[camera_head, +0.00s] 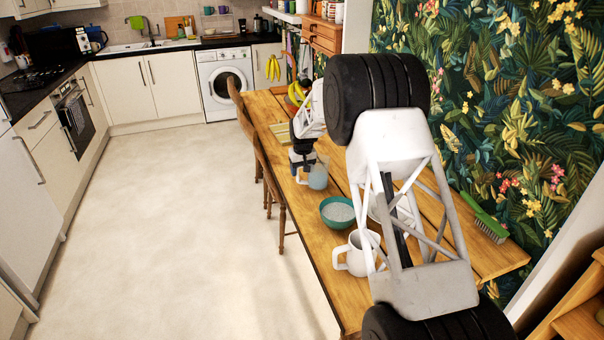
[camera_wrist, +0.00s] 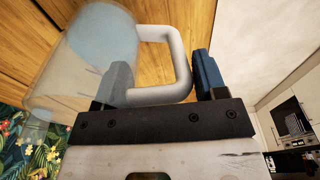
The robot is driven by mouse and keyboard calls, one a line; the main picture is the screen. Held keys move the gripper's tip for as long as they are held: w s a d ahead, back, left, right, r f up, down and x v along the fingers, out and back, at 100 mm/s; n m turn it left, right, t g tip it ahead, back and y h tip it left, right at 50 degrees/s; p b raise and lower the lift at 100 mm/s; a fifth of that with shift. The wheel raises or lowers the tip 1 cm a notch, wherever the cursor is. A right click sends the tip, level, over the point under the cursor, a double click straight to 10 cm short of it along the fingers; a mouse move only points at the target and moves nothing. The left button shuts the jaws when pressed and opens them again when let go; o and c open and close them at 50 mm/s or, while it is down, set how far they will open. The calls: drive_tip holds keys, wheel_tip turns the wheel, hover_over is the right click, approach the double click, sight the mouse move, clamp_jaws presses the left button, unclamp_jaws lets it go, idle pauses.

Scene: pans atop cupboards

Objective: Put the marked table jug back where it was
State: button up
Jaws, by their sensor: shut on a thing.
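The table jug (camera_wrist: 85,60) is see-through with pale blue inside and a white loop handle (camera_wrist: 180,60). It fills the upper left of the wrist view, and in the head view it shows as a small bluish shape (camera_head: 318,177) by the table's left edge. My gripper (camera_wrist: 162,66) is shut on the jug's handle, with a blue finger on either side of it. In the head view my gripper (camera_head: 301,166) is just left of the jug, partly hidden by my arm. I cannot tell whether the jug's base touches the table. No mark shows on it.
Bare wood lies at the near end.

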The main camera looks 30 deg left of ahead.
drive_tip(key=shift+f, duration=0.8)
drive_tip(key=shift+f, duration=0.1)
drive_tip(key=o, duration=1.4)
drive_tip(key=shift+f, duration=0.1)
wheel_tip(320, 180, up, 12)
drive_tip(key=s, duration=0.1)
drive_tip(key=shift+d, duration=0.45)
